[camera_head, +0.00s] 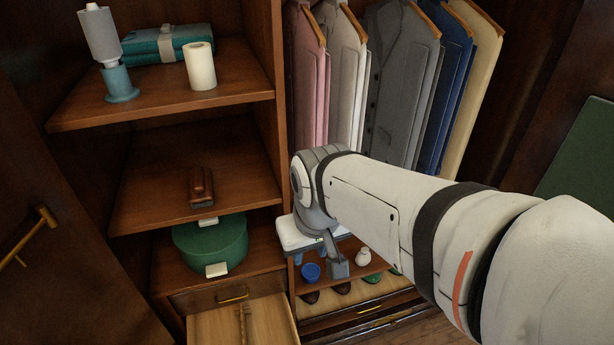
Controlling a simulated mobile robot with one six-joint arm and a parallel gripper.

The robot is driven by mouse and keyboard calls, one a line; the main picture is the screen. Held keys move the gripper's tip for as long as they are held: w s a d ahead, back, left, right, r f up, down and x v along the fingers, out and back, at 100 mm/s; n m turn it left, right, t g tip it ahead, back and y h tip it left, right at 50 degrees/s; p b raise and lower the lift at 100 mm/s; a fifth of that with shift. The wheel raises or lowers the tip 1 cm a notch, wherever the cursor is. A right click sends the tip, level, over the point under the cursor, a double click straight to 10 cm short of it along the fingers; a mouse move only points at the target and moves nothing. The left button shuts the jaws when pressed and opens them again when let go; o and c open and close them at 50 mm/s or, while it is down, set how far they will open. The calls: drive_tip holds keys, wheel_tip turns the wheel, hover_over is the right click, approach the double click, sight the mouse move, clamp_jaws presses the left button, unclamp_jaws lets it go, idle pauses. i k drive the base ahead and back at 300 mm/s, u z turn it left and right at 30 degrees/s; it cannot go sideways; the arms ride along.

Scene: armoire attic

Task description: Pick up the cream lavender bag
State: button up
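A small cream pouch-like item (363,257), which looks like the cream lavender bag, stands on the low shelf below the hanging clothes. My arm reaches in from the right, and its grey end, my gripper (338,268), points down just left of the cream bag. A small gap shows between them in this view. The fingers are mostly hidden or too small to make out, so I cannot tell whether they are open. Nothing is clearly held.
A blue item (310,272) sits left of my gripper. Shoes (342,287) lie below. Clothes (395,90) hang above. A green round box (211,246) stands left, over an open drawer (270,322). The wooden divider (278,130) stands left of my arm.

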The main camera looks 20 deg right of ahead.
sight(363, 258)
drive_tip(key=u, duration=1.25)
drive_tip(key=k, duration=1.6)
drive_tip(key=z, duration=1.25)
drive_tip(key=i, duration=1.3)
drive_tip(key=z, duration=0.15)
